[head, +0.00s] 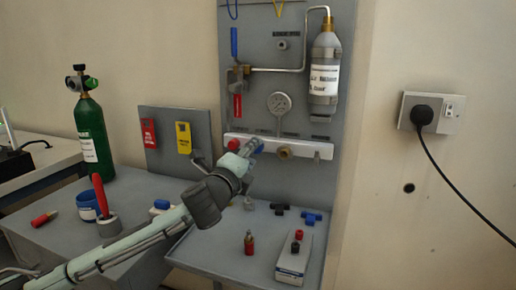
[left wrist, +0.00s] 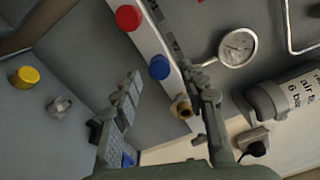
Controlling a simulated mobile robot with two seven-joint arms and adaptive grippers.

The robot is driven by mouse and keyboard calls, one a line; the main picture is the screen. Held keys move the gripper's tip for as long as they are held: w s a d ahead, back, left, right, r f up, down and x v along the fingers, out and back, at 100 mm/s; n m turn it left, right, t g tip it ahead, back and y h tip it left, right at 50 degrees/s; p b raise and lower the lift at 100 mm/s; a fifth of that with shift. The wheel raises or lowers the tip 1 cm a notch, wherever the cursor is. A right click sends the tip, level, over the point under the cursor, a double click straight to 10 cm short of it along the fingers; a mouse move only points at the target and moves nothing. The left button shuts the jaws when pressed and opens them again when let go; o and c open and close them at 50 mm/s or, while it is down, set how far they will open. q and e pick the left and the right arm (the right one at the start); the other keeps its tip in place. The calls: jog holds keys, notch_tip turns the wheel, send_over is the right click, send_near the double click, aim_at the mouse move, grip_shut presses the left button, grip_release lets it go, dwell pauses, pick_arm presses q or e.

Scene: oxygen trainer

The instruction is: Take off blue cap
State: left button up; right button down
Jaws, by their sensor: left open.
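The blue cap (head: 259,147) is on the white manifold bar of the upright panel, partly hidden by my left gripper (head: 251,149) in the head view. In the left wrist view the blue cap (left wrist: 160,67) is round and sits on the white bar (left wrist: 144,41), between a red cap (left wrist: 128,18) and a bare brass fitting (left wrist: 181,107). My left gripper (left wrist: 165,78) is open, its fingers to either side of the blue cap in the picture. I cannot tell whether they touch it. My right gripper is not in view.
A gauge (head: 280,103) and a grey bottle (head: 325,68) are above the bar. A grey shelf (head: 222,262) below holds blue and black fittings and a white box (head: 293,262). A green cylinder (head: 94,137) stands at left. A wall socket (head: 432,112) is at right.

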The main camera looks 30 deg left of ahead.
pick_arm(q)
jog(key=m, duration=0.3)
jog(key=shift+m, duration=0.3)
jog(key=shift+m, duration=1.6)
jog(key=shift+m, duration=0.6)
jog(key=shift+w, duration=0.1)
